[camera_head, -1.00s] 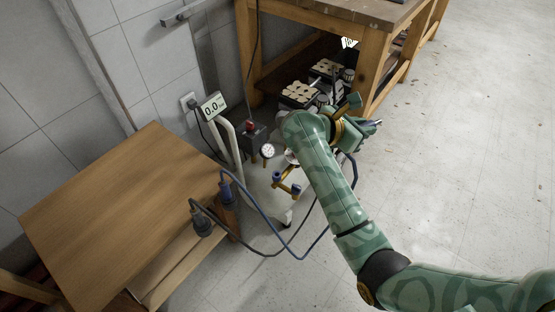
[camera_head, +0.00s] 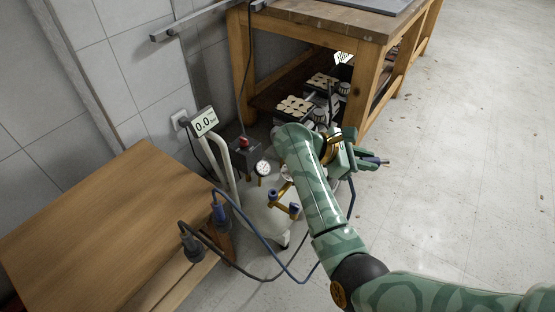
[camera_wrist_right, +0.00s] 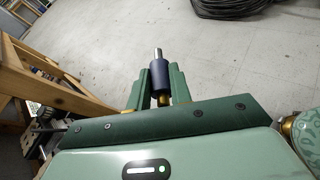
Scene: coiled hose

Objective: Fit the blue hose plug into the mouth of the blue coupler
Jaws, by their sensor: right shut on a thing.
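My right gripper (camera_head: 372,161) is shut on the blue hose plug, in the air to the right of the compressor. In the right wrist view the plug (camera_wrist_right: 158,76) is a dark blue sleeve with a metal tip, standing out beyond the two green fingers (camera_wrist_right: 158,95). The blue hose (camera_head: 270,243) hangs from near this gripper and loops back to the wooden table's edge. Two blue-ended couplers (camera_head: 272,196) (camera_head: 294,208) sit on the compressor's brass manifold, left of my forearm and apart from the plug. I cannot tell their mouths clearly. My left gripper is not in view.
A workbench (camera_head: 330,20) stands behind.

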